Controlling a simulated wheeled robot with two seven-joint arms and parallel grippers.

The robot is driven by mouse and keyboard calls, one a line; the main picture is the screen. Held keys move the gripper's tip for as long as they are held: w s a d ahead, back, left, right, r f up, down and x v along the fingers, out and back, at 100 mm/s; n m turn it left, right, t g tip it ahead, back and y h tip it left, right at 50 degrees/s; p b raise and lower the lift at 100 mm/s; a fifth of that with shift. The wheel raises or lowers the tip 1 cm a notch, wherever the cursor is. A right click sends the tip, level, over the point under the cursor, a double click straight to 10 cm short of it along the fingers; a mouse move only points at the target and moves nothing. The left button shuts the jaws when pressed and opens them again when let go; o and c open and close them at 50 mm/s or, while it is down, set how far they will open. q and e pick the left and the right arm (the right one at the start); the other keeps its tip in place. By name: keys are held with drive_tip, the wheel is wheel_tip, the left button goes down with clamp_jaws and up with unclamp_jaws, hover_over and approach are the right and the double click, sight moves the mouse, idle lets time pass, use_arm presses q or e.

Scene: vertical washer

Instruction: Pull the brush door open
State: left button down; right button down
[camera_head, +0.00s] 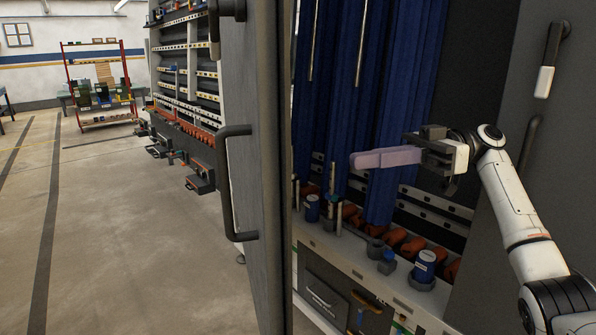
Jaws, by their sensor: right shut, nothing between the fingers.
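A tall grey door (262,120) stands in the middle of the head view, swung out and seen at a steep angle. Its dark bar handle (232,185) is on the side facing left. To the right of the door's edge is an opening with tall blue brushes (400,90). My right gripper (354,159) reaches in from the right, in front of the brushes. Its pale purple fingers are closed together with nothing between them. They point left toward the door's inner side and appear apart from it. My left gripper is not in view.
A grey panel (570,140) with a dark handle (529,140) stands at the right. Below the brushes is a ledge with blue cylinders (424,266) and orange parts. Open floor (130,230) lies left of the door; a red rack (102,85) stands far back.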

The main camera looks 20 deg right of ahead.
use_arm(q)
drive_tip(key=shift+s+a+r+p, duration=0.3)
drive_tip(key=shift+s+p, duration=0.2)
drive_tip(key=shift+p, duration=0.55)
use_arm(e)
drive_tip(key=a+r+n+g, duration=0.1)
drive_tip(key=a+r, duration=0.2)
drive_tip(key=a, duration=1)
drive_tip(key=shift+s+n+y, duration=0.3)
drive_tip(key=shift+s+y, duration=0.1)
